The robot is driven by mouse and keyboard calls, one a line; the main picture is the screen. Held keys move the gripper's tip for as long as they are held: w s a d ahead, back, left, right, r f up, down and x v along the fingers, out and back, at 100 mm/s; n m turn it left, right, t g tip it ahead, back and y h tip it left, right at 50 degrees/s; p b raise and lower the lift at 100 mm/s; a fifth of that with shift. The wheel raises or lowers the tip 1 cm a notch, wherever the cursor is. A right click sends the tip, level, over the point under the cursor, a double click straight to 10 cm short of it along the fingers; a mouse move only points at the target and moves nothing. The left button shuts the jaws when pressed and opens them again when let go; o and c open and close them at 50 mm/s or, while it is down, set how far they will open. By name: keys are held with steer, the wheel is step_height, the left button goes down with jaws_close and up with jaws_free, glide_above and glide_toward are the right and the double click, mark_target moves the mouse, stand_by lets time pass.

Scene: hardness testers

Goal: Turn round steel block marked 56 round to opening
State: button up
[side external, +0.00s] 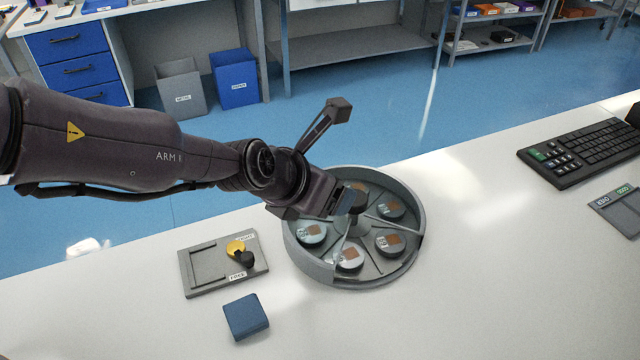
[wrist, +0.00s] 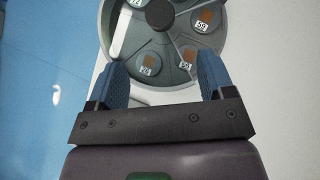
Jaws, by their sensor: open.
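A round grey turntable tray (side external: 300,262) with thin dividers holds several round steel blocks with brown squares and number labels. Neighbouring blocks seem to read 26 (wrist: 148,66) and 59 (wrist: 205,19). A dark round knob (wrist: 160,14) tops the central post. My gripper (wrist: 162,75) is open and empty, its blue fingers wide apart over the tray's edge. In the side view it partly hides the tray's back left.
A grey plate (side external: 208,265) with a yellow disc and black knob (side external: 245,258) lies left of the tray. A blue block (side external: 246,317) sits in front of it. A keyboard (side external: 585,150) is at right. The bench between tray and keyboard is clear.

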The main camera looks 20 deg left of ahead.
step_height(320, 180, up, 5)
steer(key=t+h, duration=0.1)
glide_toward(353, 212)
step_height(353, 212, up, 3)
steer(key=a, duration=0.1)
step_height(353, 212, up, 6)
steer(key=s+t, duration=0.3)
steer(key=f, duration=0.9)
steer(key=shift+w+a, duration=0.25)
steer(key=x, duration=1.2)
steer(key=shift+w+d, duration=0.25)
steer(key=shift+w, duration=0.15)
